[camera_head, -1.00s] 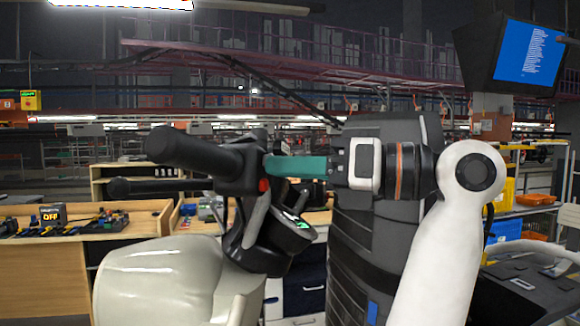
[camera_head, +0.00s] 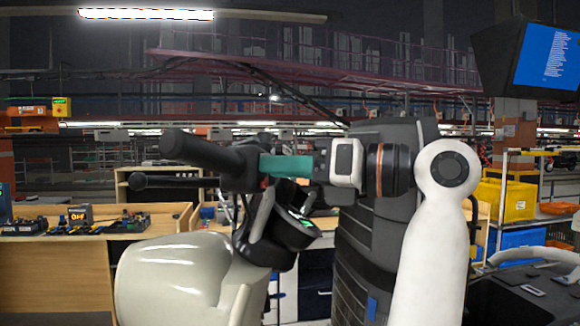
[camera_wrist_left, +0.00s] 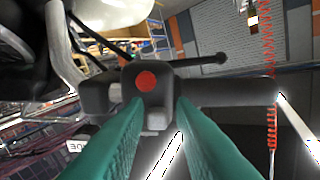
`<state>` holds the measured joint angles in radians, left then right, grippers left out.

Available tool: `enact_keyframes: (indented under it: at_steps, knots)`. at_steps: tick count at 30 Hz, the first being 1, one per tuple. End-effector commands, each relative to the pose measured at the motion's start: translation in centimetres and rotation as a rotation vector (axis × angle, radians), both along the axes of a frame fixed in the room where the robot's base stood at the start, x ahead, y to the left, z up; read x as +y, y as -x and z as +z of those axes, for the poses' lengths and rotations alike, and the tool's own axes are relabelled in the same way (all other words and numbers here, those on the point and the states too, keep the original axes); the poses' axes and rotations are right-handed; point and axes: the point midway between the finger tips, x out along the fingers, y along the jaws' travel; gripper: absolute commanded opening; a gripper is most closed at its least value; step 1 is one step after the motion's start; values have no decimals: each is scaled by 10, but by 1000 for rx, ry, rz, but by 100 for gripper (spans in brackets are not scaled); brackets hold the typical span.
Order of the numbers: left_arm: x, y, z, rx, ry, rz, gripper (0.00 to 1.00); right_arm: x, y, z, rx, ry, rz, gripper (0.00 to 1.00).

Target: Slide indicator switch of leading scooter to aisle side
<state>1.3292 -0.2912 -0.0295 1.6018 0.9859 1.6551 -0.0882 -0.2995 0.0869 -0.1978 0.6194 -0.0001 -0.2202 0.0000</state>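The scooter (camera_head: 172,272) has a cream body and a black handlebar grip (camera_head: 195,150) pointing left. Its black switch housing (camera_head: 236,178) sits at the inner end of the grip. In the left wrist view the housing (camera_wrist_left: 125,90) carries a round red button (camera_wrist_left: 146,81), with a small grey switch piece (camera_wrist_left: 156,121) below it. My left gripper (camera_head: 262,166) has teal fingers at the housing's right end in the head view. In the left wrist view its fingertips (camera_wrist_left: 160,104) are apart, with the grey piece showing between them. Contact cannot be told. My right gripper is not in view.
A round dash unit (camera_head: 293,228) and a black lever (camera_head: 165,182) are close to the housing. A wooden workbench (camera_head: 60,270) stands behind on the left. Yellow bins (camera_head: 508,200) and a blue screen (camera_head: 545,58) are on the right.

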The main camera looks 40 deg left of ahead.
Motion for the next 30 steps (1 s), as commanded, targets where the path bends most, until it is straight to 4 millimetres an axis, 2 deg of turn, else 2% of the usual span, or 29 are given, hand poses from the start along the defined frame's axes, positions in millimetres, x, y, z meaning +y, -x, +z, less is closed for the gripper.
enact_keyframes:
  at_steps: [1, 2, 5, 11, 14, 24, 30]
  knots:
    - [0, 0, 0, 0, -1, -1, 32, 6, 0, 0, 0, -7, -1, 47]
    - [0, 0, 0, 0, -2, -2, 36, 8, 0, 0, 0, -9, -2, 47]
    - [0, -1, 1, 2, -3, -2, 36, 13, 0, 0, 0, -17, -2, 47]
    - [-1, -1, 1, 2, -5, -4, 36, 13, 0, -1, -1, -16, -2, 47]
    - [-9, -4, 0, 5, -5, -5, 36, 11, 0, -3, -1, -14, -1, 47]
    - [-74, -23, 1, 3, -7, -6, 36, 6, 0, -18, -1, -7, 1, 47]
    - [-104, -32, 2, 1, -7, -3, 36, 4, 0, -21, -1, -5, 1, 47]
